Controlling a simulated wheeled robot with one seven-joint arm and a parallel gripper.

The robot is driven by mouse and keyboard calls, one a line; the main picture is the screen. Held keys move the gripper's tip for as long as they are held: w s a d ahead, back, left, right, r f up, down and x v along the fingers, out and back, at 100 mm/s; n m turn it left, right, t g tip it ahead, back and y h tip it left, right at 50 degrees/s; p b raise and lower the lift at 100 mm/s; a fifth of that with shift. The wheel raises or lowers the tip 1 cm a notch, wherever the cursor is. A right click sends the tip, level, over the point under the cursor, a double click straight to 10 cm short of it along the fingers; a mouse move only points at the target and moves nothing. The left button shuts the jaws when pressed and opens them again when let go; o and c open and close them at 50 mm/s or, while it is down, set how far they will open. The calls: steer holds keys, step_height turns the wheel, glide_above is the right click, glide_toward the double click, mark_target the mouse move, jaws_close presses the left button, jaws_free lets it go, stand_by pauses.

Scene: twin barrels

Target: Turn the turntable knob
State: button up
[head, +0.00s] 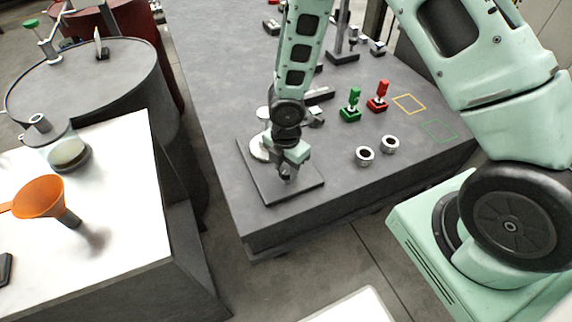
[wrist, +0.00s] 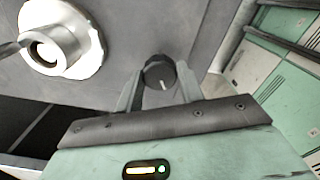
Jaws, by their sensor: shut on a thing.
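The knob (wrist: 158,70) is small, round and black, with a white mark on its rim. In the wrist view it sits between the two fingertips of my gripper (wrist: 160,84), which is shut on it. In the head view my gripper (head: 288,174) points down over the dark square base plate (head: 302,191), and it hides the knob. The white round turntable (head: 257,153) is partly behind my gripper and arm. In the wrist view the turntable (wrist: 88,58) is at the upper left, apart from the fingers, with a raised round hub in its middle.
Two metal rings (head: 364,156) lie right of the plate. A green piece (head: 351,106) and a red piece (head: 378,97) stand behind them. Yellow and green outlines mark the bare tabletop at right. An orange funnel (head: 40,197) is on the white-topped table at left.

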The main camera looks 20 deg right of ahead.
mark_target(286, 169)
stand_by(0.5)
steer(key=o, duration=1)
steer(key=shift+r, duration=0.1)
step_height(286, 169, up, 17)
steer(key=p, duration=0.2)
steer(key=shift+r+p, duration=0.15)
steer(key=shift+p, duration=0.25)
